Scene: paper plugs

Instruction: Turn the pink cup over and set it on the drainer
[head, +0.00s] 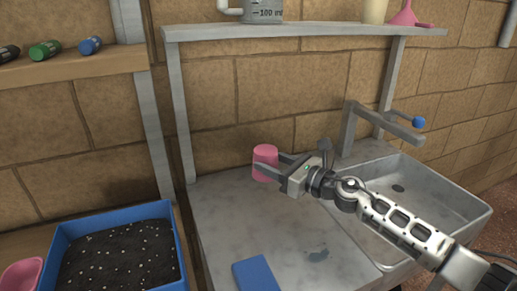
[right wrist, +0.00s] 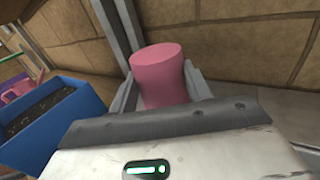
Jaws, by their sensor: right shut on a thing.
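The pink cup (head: 265,158) is between the fingers of my right gripper (head: 268,167), near the back of the metal drainer (head: 225,215). The right gripper is shut on the cup's sides. In the right wrist view the cup (right wrist: 160,78) shows a flat, closed pink face on top, so it looks bottom up and roughly upright. I cannot tell whether its lower rim touches the drainer or is just above it. My left gripper is not in view.
The sink basin (head: 450,203) and tap (head: 375,120) are to the right. A blue sponge-like block (head: 256,274) lies at the drainer's front. A blue tray of dark soil (head: 178,238) stands left. A shelf (head: 300,31) runs above. The drainer's middle is clear.

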